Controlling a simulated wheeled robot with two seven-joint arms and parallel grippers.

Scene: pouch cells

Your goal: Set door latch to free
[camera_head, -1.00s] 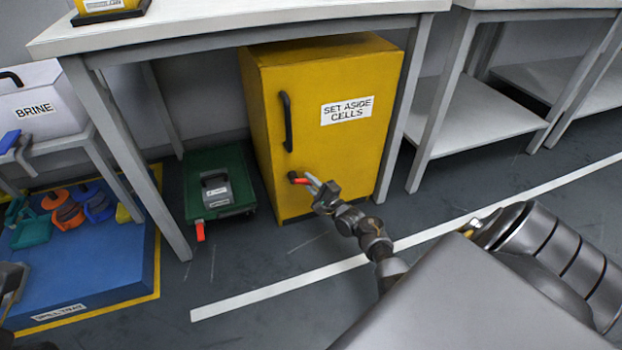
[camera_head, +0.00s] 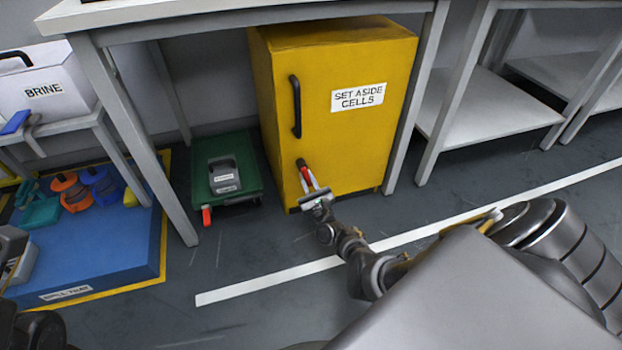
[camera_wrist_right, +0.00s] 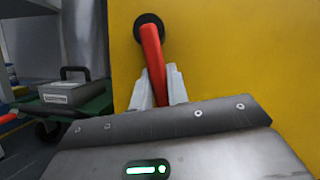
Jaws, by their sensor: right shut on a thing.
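The yellow cabinet (camera_head: 345,60) labelled SET ASIDE CELLS stands under the bench with its door closed. Its latch (camera_head: 303,172) is a red lever on a black round pivot, low on the door's left side. My right gripper (camera_head: 310,184) is shut on the lever's lower end. In the right wrist view the latch (camera_wrist_right: 152,48) hangs down from its pivot, tilted slightly right, and the fingers of my right gripper (camera_wrist_right: 160,88) sit on both sides of it. The lever's tip is hidden. A grey part at the left edge may be my left gripper (camera_head: 14,255); its jaws are unclear.
A black door handle (camera_head: 296,106) is above the latch. A green cart (camera_head: 247,168) with a grey case stands left of the cabinet. A bench leg (camera_head: 408,105) is close on the right. A blue spill tray (camera_head: 110,255) lies at left. The floor in front is mostly clear.

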